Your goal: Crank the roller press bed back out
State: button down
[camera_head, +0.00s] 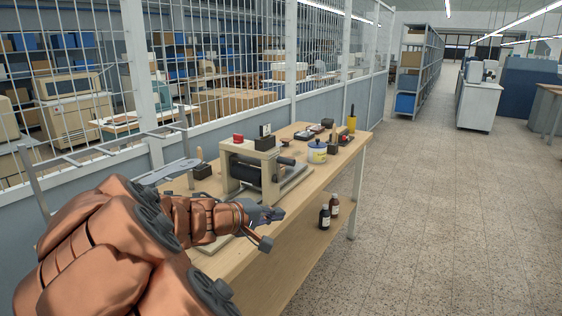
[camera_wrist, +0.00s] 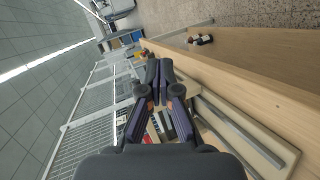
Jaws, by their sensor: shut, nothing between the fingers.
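The roller press (camera_head: 252,172) stands on the wooden bench, with a cream frame and a dark roller. Grey rails and a pale flat bed part (camera_head: 292,183) extend to its right. A pale slab also shows low at its left, partly behind my arm. My gripper (camera_head: 276,213) is shut and empty in front of the press, near the bench's front edge; contact with the crank is unclear. In the wrist view, its fingers (camera_wrist: 159,72) are together, with the pale bed and rails (camera_wrist: 245,135) beside them.
The bench (camera_head: 300,222) carries a white-and-blue pot (camera_head: 317,152), a yellow cup (camera_head: 351,124) and small tools behind the press. Two dark bottles (camera_head: 325,217) stand on the lower shelf. A mesh fence runs behind; the floor at right is clear.

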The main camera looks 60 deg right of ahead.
jog(key=w+d+r+n+t+h, duration=0.1)
jog(key=w+d+r+n+h, duration=0.15)
jog(key=w+d, duration=0.3)
jog(key=n+t+h+p, duration=0.1)
jog(key=n+t+p, duration=0.1)
jog(key=t, duration=0.1)
send_near(285, 163)
jog(key=shift+g, duration=0.4)
jog(key=d+p, duration=0.4)
jog(key=d, duration=0.1)
jog(key=shift+w+d, duration=0.1)
jog(key=shift+d, duration=0.2)
jog(key=shift+w+d+f, duration=0.1)
jog(key=shift+d, duration=0.65)
jog(key=shift+w+f, duration=0.1)
